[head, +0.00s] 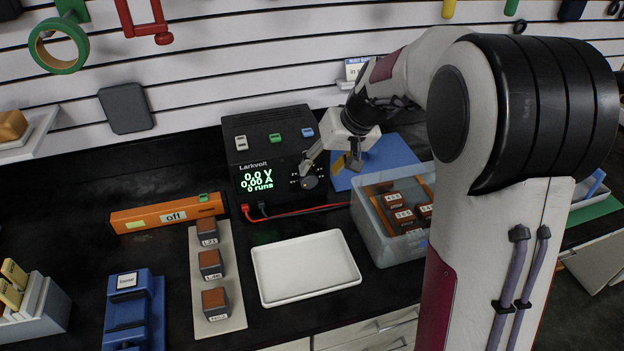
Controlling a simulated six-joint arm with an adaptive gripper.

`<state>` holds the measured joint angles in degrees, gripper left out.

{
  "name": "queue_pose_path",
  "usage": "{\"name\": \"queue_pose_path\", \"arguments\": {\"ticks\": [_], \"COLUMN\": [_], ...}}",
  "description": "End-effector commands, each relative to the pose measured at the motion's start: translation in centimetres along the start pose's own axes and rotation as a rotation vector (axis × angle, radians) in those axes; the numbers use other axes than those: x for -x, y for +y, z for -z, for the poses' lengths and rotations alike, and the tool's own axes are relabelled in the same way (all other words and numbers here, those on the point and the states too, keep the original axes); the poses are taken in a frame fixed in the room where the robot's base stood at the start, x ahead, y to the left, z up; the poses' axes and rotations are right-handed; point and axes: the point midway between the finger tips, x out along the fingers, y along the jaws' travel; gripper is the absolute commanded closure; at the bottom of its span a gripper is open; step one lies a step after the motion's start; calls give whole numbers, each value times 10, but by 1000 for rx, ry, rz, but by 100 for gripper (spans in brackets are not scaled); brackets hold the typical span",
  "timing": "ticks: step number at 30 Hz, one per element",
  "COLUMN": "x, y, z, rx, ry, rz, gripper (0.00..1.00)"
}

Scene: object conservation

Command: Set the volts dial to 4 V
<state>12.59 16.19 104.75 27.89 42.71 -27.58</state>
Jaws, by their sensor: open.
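The black Larkvolt power supply (270,165) stands at the back of the bench. Its green display (257,184) reads 0.0 V, 0.00 A and 0 runs. A round grey dial (310,182) sits on its front, right of the display. The volts marking and the dial's setting are too small to read. My gripper (328,166) is open in front of the right side of the panel. One fingertip is close to the dial; I cannot tell whether it touches.
A white tray (262,279) lies in front of the supply, with red and black leads (295,211) behind it. A clear bin (371,232) of labelled blocks stands right.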

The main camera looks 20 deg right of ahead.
Motion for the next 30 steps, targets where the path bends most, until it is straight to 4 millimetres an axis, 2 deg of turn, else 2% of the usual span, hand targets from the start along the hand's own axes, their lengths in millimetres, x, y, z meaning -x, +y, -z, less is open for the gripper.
{"name": "queue_pose_path", "arguments": {"ticks": [16, 22, 30], "x": [-58, -68, -69], "y": [0, 0, 0], "z": [-1, -1, -1], "rx": [0, 0, 0], "ry": [-4, -2, -1], "rz": [1, 0, 0], "gripper": [54, 54, 54]}}
